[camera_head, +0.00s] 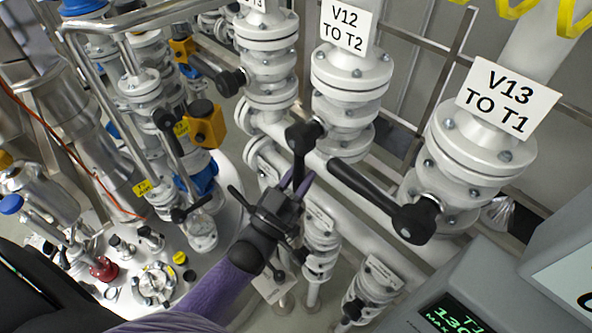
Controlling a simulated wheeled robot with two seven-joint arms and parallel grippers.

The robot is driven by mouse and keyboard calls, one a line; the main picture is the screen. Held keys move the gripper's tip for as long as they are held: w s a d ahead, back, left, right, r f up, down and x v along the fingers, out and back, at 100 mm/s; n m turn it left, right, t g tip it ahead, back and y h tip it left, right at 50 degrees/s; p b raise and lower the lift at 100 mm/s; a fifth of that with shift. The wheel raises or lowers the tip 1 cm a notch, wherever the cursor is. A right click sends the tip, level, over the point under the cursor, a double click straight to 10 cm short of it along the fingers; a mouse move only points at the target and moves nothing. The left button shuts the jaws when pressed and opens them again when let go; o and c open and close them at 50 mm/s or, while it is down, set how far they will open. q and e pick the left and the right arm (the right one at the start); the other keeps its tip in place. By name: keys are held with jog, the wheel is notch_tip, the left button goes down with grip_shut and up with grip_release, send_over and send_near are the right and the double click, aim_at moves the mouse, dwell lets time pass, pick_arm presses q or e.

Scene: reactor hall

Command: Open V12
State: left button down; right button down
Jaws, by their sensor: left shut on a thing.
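The V12 valve (350,85) is a white flanged body under a sign (345,24) reading "V12 TO T2", at the upper middle. Its black lever handle (302,140) hangs downward from a hub in front of the pipe. My left gripper (297,182), on a purple arm from below, is shut on the lower part of this handle. The fingers partly hide the handle's end. My right gripper is not in the picture.
The V13 valve (478,150) stands to the right; its black lever (370,190) points up-left toward V12's handle. Another valve (267,60) stands close on the left. A grey display box (455,300) fills the lower right. Pipes and fittings crowd the left.

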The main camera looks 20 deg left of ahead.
pick_arm(q)
jog(key=shift+d+f, duration=0.1)
jog(key=shift+f, duration=0.05)
jog(key=shift+c, duration=2.1)
grip_release()
jog(key=b+v, duration=0.2)
jog(key=v, duration=0.8)
